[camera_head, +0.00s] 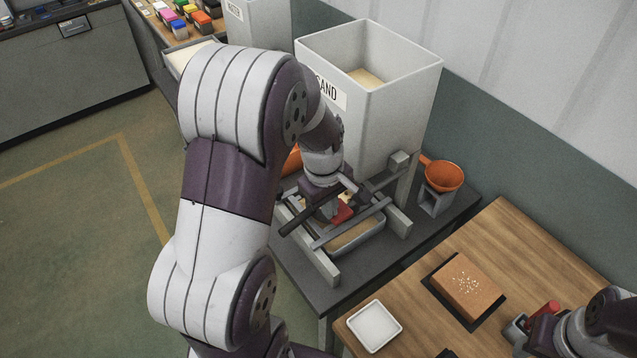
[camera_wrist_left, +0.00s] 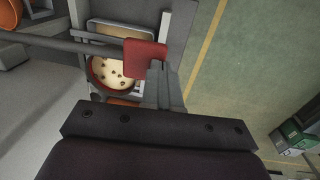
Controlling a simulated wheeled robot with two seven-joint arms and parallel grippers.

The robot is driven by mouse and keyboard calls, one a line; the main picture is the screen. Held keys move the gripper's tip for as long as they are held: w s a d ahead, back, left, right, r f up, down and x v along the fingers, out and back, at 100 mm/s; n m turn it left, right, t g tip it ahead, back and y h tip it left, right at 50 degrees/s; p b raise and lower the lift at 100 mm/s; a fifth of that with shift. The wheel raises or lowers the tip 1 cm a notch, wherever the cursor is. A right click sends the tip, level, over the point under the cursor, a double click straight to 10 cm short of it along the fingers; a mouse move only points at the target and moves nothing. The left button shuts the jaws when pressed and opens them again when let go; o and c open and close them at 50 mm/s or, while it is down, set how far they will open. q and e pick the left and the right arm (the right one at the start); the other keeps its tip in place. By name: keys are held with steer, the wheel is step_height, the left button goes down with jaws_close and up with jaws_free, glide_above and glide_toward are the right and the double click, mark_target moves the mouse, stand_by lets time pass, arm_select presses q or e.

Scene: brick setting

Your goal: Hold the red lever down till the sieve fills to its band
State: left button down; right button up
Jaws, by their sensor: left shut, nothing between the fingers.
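The red lever (camera_head: 342,213) is on the frame below the sand hopper (camera_head: 395,105); its red pad (camera_wrist_left: 147,54) shows large in the left wrist view. My left gripper (camera_wrist_left: 157,68) is shut and empty, its fingertips at the pad's edge; I cannot tell whether they press it. The round sieve (camera_wrist_left: 112,74), with an orange-brown rim, is under the lever bar and holds pale sand with several dark lumps. The pad and bar hide part of it, and I cannot make out its band. My right gripper (camera_head: 518,330) is at the lower right; its fingers are unclear.
A pale tray (camera_head: 372,240) lies below the frame. The wooden table holds a brown block (camera_head: 467,286), a white dish (camera_head: 374,325) and a red item (camera_head: 546,308) by my right gripper.

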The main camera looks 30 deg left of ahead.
arm_select(q)
steer(key=shift+s+r+b, duration=0.6)
steer(key=shift+s+r, duration=0.8)
steer(key=shift+r, duration=2.9)
steer(key=s+d+f+m+b, duration=0.2)
steer(key=s+d+f+m, duration=0.1)
steer(key=f+m, duration=0.3)
steer(key=s+d+f+m+b, duration=0.2)
steer(key=s+d+f+m, duration=0.1)
steer(key=f+m, duration=0.4)
steer(key=shift+s+d+f+m, duration=0.2)
steer(key=shift+s+d+m, duration=0.1)
steer(key=shift+s+d, duration=0.15)
arm_select(e)
step_height(320, 180, down, 6)
steer(key=shift+s, duration=0.15)
